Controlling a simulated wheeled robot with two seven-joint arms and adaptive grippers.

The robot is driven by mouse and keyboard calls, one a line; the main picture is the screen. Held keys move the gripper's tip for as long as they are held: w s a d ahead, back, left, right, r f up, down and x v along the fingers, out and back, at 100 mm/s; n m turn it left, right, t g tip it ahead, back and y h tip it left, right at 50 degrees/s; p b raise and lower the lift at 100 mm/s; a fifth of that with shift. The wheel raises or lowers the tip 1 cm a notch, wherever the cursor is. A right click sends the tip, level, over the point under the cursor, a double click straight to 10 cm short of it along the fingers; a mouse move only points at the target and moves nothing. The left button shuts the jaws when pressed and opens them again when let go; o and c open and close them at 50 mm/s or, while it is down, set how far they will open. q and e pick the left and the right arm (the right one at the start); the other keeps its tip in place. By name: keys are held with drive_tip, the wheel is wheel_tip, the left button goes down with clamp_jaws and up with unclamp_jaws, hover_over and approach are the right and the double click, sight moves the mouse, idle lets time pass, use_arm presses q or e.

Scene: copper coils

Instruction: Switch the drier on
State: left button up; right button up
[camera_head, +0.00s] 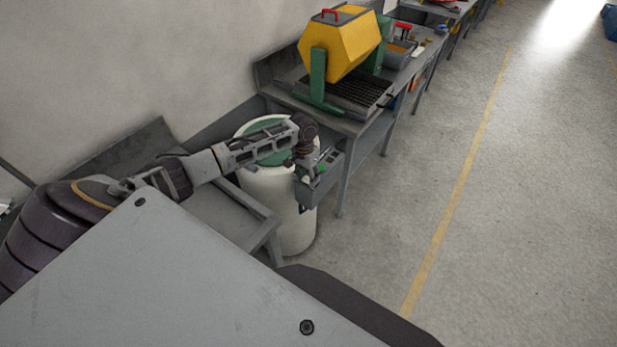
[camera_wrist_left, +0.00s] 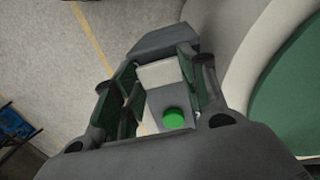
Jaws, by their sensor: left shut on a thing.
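The drier (camera_head: 292,222) is a pale upright drum with a green lid, standing by the bench in the head view. A grey control box (camera_head: 316,192) is fixed on its side. In the left wrist view the box (camera_wrist_left: 180,42) carries a round green button (camera_wrist_left: 173,118). My left gripper (camera_head: 318,172) reaches down over the box. In the left wrist view its fingers (camera_wrist_left: 158,85) stand on either side of the box's face, apart from each other, shut on part of the box. The exact contact is partly hidden. My right gripper is out of view.
A yellow tumbler (camera_head: 342,45) on green supports stands on a grey bench (camera_head: 345,125) behind the drier. A low grey table (camera_head: 215,215) stands left of the drum. The floor (camera_head: 530,200) to the right is clear, with a yellow line.

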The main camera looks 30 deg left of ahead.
use_arm(q)
drive_tip(key=shift+h, duration=0.4)
drive_tip(key=o, duration=1)
drive_tip(key=shift+a, duration=0.1)
drive_tip(key=shift+w+a+r, duration=0.1)
drive_tip(key=shift+a+r, duration=0.2)
drive_tip(key=shift+r, duration=1.7)
drive_tip(key=shift+s+a+r, duration=0.1)
drive_tip(key=shift+a+r, duration=0.2)
drive_tip(key=shift+r, duration=1.65)
drive_tip(key=shift+w+a+r, duration=0.1)
drive_tip(key=shift+a+r, duration=0.2)
drive_tip(key=shift+r, duration=1.7)
